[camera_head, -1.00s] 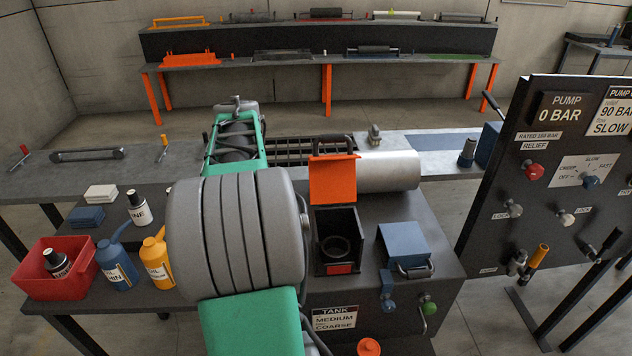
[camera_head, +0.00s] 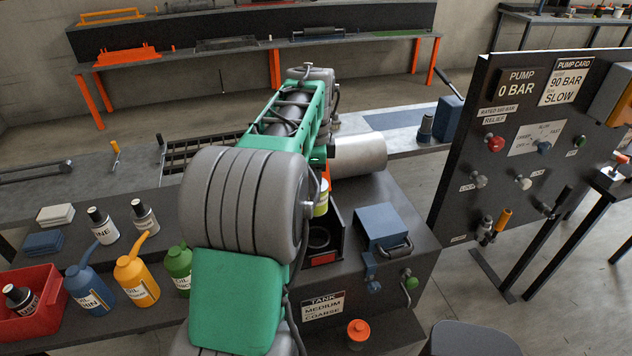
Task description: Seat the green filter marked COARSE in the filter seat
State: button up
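The filter seat is an open black box (camera_head: 343,238) on the tank top, with a dark ring (camera_head: 319,237) inside and a red plate on its front. A small cylinder with a yellow-green band and a pale label (camera_head: 321,198) shows at the back of the box, partly behind my arm. I cannot read its label or tell whether it is the COARSE filter, or whether it is held. My forearm reaches over the box's left side, and its far end hides my gripper's fingers. The orange lid (camera_head: 327,168) is mostly covered.
A blue box with a handle (camera_head: 384,229) stands right of the seat. Oil jugs (camera_head: 135,275), bottles and a red bin (camera_head: 30,318) stand at the left. The tank plate (camera_head: 323,308) reads MEDIUM and COARSE. A pump panel (camera_head: 500,150) rises at the right.

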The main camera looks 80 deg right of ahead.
aim_at(315, 205)
notch_tip(315, 205, down, 9)
jog(key=b, duration=0.5)
jog(key=shift+f+b, duration=0.2)
jog(key=shift+b, duration=0.1)
jog(key=shift+f, duration=0.25)
jog(key=shift+p, duration=0.35)
dwell(0.9)
jog(key=shift+f+b, duration=1.65)
jog(key=shift+f, duration=1.1)
jog(key=o, duration=1.6)
notch_tip(315, 205, up, 8)
jog(key=shift+f+b, duration=0.15)
jog(key=shift+b, duration=0.25)
